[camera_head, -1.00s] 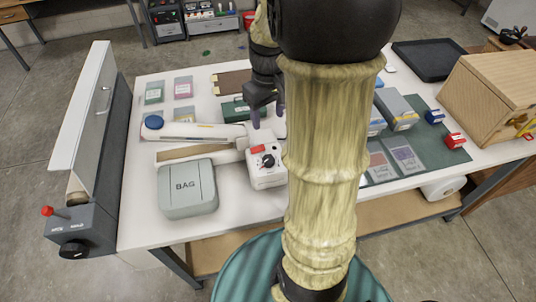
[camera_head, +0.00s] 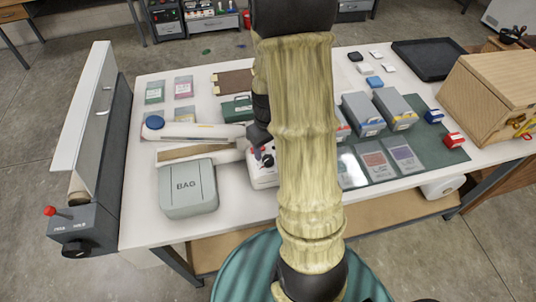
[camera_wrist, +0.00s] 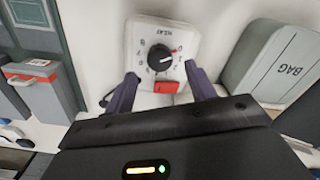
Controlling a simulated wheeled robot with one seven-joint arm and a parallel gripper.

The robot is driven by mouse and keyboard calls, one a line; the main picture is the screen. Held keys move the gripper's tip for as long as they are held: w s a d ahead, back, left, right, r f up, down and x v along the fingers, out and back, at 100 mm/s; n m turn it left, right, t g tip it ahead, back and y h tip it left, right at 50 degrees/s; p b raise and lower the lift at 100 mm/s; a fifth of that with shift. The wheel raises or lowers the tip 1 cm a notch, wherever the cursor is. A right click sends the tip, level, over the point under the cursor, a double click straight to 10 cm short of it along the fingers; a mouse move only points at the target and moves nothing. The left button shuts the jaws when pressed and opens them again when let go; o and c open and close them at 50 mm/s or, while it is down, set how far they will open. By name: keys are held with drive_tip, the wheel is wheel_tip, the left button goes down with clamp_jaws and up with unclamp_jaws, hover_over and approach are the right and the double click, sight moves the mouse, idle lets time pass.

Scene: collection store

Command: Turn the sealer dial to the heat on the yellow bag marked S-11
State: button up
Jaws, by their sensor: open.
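The sealer (camera_head: 195,131) is a long white arm with a blue knob, lying across the table. Its white control box (camera_head: 262,176) is partly hidden by my arm in the head view. In the wrist view the box (camera_wrist: 140,38) carries a round black dial (camera_wrist: 160,57) with digits around it, the word HEAT and a red switch (camera_wrist: 166,87). A red mark shows at the dial's upper right. My gripper (camera_wrist: 160,70) is open, its purple fingers on either side of the dial; contact is unclear. A small bag with a yellowish label (camera_head: 183,114) lies behind the sealer, its lettering unreadable.
A grey case marked BAG (camera_head: 188,189) stands in front of the sealer, close to the control box. More small bags (camera_head: 184,87) lie behind. Grey bins (camera_head: 362,112) and a dark green mat (camera_head: 438,145) are at right. A wooden box (camera_head: 492,90) stands at the right edge.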

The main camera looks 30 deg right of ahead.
sight(268, 158)
drive_tip(key=shift+f, duration=2.1)
drive_tip(key=shift+c, duration=0.4)
drive_tip(key=c, duration=0.9)
